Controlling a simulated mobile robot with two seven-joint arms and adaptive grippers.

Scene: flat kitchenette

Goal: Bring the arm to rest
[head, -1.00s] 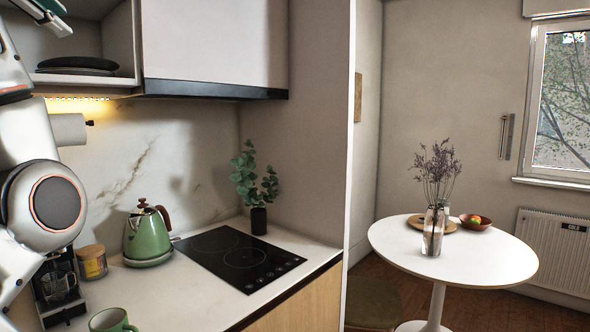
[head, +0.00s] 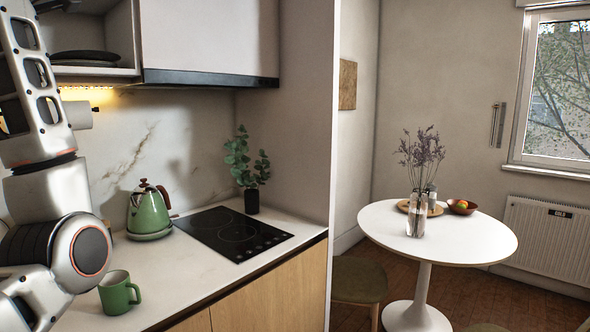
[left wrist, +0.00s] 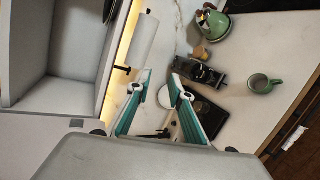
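My left arm rises along the left edge of the head view, with its upper part cut off by the top edge. Its gripper is outside the head view. In the left wrist view my left gripper (left wrist: 161,80) shows two teal fingers standing apart. No object is clearly held between them; a white rounded shape shows behind the right finger. The gripper is raised near the wall cabinet, with the counter below. My right arm and right gripper show in neither view.
A green mug (head: 117,293) stands on the counter close to my arm. A green kettle (head: 149,214), black hob (head: 233,234) and potted plant (head: 246,165) stand beyond. A coffee machine (left wrist: 198,72) and paper roll (left wrist: 141,42) are near my gripper. A round table (head: 465,239) stands right.

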